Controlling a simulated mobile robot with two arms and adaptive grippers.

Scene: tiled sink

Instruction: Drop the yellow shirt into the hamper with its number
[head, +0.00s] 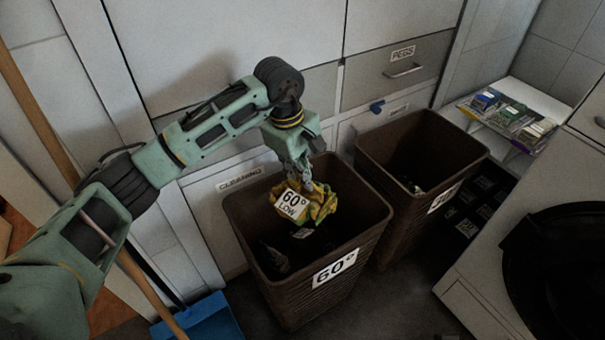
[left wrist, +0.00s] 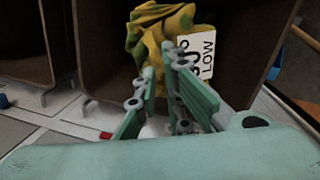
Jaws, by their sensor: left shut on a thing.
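My left gripper (head: 302,181) is shut on the yellow shirt (head: 322,203), a crumpled yellow and green cloth. A white tag (head: 291,203) on the shirt reads "60° LOW". The shirt hangs in the mouth of the left brown hamper (head: 241,214), whose front label (head: 335,267) reads "60°". In the left wrist view the gripper fingers (left wrist: 160,85) close on the shirt (left wrist: 160,35), and the tag (left wrist: 199,54) shows partly behind a finger. The right gripper is not in view.
A second brown hamper (head: 368,165) stands to the right; its label (head: 444,196) is hard to read. Dark items lie inside both hampers. A blue dustpan (head: 207,318) and a wooden pole (head: 40,118) are at left. A shelf with small boxes (head: 513,119) is at upper right.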

